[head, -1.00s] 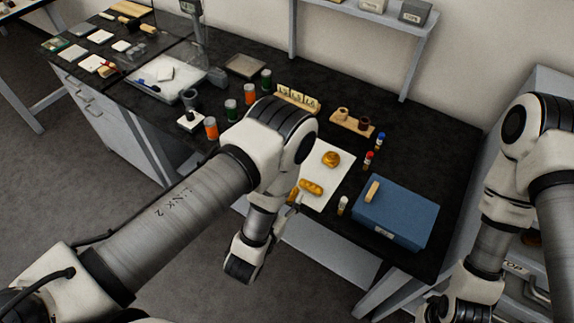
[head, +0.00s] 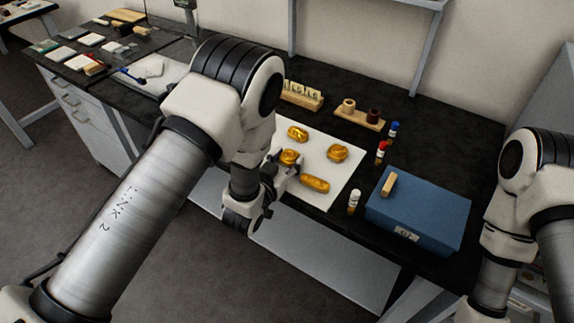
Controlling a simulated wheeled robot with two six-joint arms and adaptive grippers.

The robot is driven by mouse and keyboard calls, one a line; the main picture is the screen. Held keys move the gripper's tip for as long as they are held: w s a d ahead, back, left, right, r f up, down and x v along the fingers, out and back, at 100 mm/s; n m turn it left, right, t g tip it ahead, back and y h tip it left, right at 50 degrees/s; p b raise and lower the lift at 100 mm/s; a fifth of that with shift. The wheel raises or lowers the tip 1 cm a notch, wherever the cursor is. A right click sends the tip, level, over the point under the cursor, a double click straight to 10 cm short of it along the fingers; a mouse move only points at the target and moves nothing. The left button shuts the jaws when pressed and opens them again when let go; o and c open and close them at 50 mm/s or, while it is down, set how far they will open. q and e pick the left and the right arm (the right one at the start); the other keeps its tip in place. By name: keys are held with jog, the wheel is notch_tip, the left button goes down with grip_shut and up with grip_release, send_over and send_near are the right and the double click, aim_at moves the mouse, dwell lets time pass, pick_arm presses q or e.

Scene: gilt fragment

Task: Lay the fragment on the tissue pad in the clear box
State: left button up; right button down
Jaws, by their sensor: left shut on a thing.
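My left gripper (head: 285,163) is over the left part of a white sheet (head: 343,174) on the black bench. It is shut on a gold fragment (head: 289,157), partly covered by the fingers. I cannot tell whether this fragment touches the sheet. Three other gold pieces lie on the sheet: one behind (head: 297,133), a rounded one to the right (head: 337,152) and a long one in front (head: 314,184). I cannot make out the clear box or its tissue pad; my left arm hides part of the bench. My right arm shows at the right edge, its gripper out of view.
A blue box (head: 425,215) with a wooden-handled item (head: 389,184) on top stands right of the sheet. Small vials with white (head: 354,201), red (head: 382,152) and blue (head: 393,132) caps stand nearby. A wooden holder (head: 360,117) stands behind.

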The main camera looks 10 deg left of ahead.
pick_arm(q)
jog(key=shift+a+f, duration=0.1)
jog(key=shift+f, duration=0.05)
jog(key=o, duration=1)
jog(key=shift+c, duration=0.2)
jog(key=shift+r, duration=0.2)
jog(key=shift+s, duration=0.2)
jog(key=b+v, duration=0.1)
jog(key=v, duration=1)
jog(key=shift+s+b, duration=0.3)
jog(key=shift+b, duration=0.1)
